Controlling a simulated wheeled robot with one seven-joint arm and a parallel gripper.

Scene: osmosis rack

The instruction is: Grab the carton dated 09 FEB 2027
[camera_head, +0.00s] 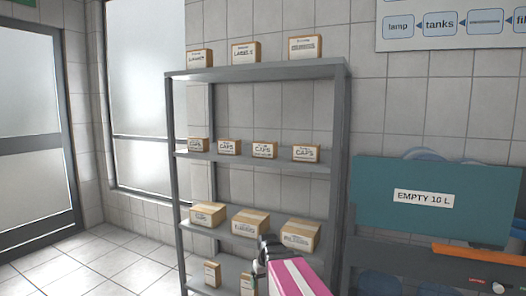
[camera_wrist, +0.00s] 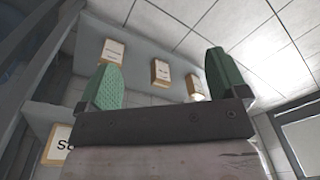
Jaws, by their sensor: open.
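Several cardboard cartons stand on a grey metal rack (camera_head: 338,120) in the head view. The top shelf holds three, one reading like "LABELS" (camera_head: 245,52). The second shelf holds several small cartons marked "CAPS" (camera_head: 264,149). The third holds three larger cartons, the right one (camera_head: 300,235) partly behind my arm. Two small cartons (camera_head: 212,273) show on the lowest visible shelf. I cannot read a date on any carton. My gripper (camera_wrist: 165,85) is open and empty in the wrist view, its green fingers apart, with cartons (camera_wrist: 160,72) beyond on a shelf.
A teal panel labelled "EMPTY 10 L" (camera_head: 423,198) stands right of the rack, with an orange bar (camera_head: 478,254) below it. A window (camera_head: 145,95) and door (camera_head: 33,140) are at left. The tiled floor (camera_head: 75,265) left of the rack is clear.

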